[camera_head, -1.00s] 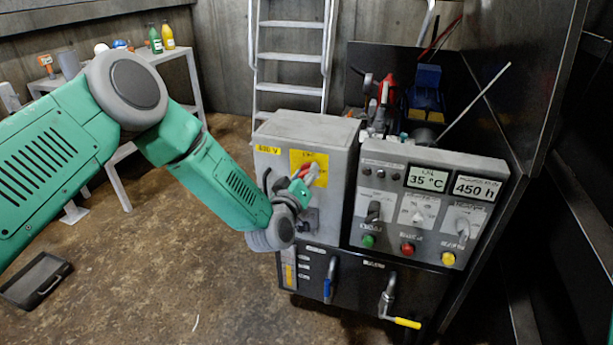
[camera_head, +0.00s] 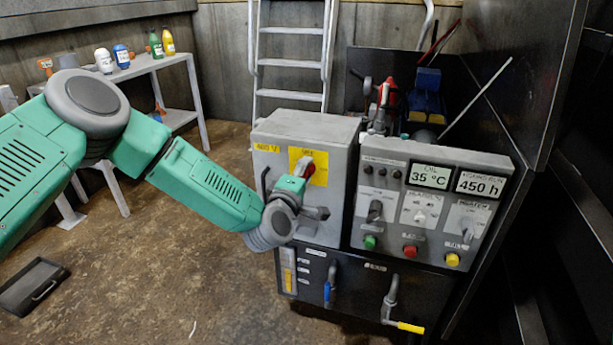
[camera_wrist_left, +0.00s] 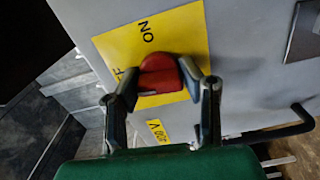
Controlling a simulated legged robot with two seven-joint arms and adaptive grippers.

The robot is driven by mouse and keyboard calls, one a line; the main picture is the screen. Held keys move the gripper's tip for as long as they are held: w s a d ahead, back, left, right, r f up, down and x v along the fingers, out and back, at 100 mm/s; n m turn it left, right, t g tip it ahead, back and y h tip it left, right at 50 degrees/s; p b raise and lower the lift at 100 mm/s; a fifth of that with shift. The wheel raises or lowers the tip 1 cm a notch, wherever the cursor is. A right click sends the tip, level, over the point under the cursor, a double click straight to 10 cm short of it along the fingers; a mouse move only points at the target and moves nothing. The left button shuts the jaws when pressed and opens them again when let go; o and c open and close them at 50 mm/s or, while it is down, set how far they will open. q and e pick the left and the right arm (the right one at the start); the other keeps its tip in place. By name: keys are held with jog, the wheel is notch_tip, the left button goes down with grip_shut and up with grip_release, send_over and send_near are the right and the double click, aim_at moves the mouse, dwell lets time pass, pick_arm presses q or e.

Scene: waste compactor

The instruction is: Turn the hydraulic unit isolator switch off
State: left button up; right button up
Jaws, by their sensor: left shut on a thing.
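The isolator switch is a red knob (camera_head: 307,169) on a yellow plate (camera_head: 319,163) on the front of a grey cabinet (camera_head: 340,190). In the left wrist view the red knob (camera_wrist_left: 160,75) sits between the two fingers of my left gripper (camera_wrist_left: 161,93), which is shut on it. The word ON shows on the yellow plate (camera_wrist_left: 120,47), and an F shows beside the left finger; the rest of that word is hidden. In the head view my left gripper (camera_head: 298,183) is at the plate and partly covers the switch. My right gripper is not in view.
A control panel (camera_head: 430,205) with displays, knobs and coloured buttons stands right of the cabinet. Below are a blue-handled valve (camera_head: 328,288) and a yellow-handled one (camera_head: 408,326). A black handle (camera_wrist_left: 290,128) sticks out near my gripper. A ladder (camera_head: 291,58) stands behind.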

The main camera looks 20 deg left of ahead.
pick_arm(q)
jog(key=shift+a+f+n, duration=0.15)
jog(key=shift+a+n, duration=0.2)
jog(key=shift+n, duration=0.35)
jog(key=o, duration=1.2)
jog(key=shift+a, duration=0.1)
jog(key=shift+c, duration=0.2)
jog(key=shift+s, duration=0.1)
jog(key=shift+s, duration=0.3)
jog(key=s, duration=1.1)
jog(key=shift+a, duration=0.2)
jog(key=shift+s+f, duration=0.1)
